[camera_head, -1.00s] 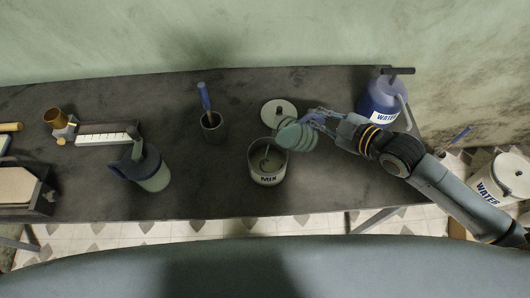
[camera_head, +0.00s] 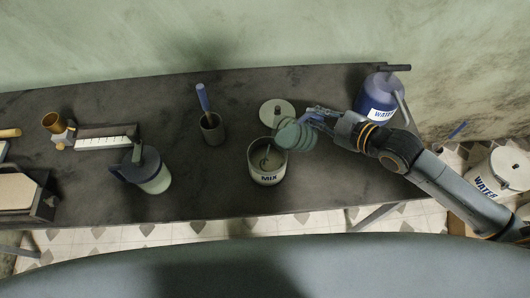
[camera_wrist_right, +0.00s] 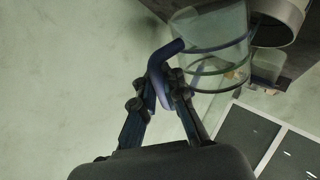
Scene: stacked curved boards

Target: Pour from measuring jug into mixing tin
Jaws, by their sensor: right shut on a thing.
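The mixing tin (camera_head: 268,174), labelled MIX, stands on the dark table with its mouth open upward; pale contents and a dark curved shape show inside. My right gripper (camera_head: 315,117) is shut on the handle of the measuring jug (camera_head: 297,137), a greenish see-through vessel with bands. The jug is tilted, its mouth end over the tin's upper right rim. In the right wrist view the fingers (camera_wrist_right: 168,100) close around the blue handle of the jug (camera_wrist_right: 222,55), and part of the tin (camera_wrist_right: 282,14) shows at top right. I cannot make out liquid flowing. My left gripper is out of view.
A round lid (camera_head: 277,112) lies behind the tin. A dark cup (camera_head: 212,130) with a blue-handled tool stands left of it. A blue WATER container (camera_head: 380,100) stands at the table's right end.

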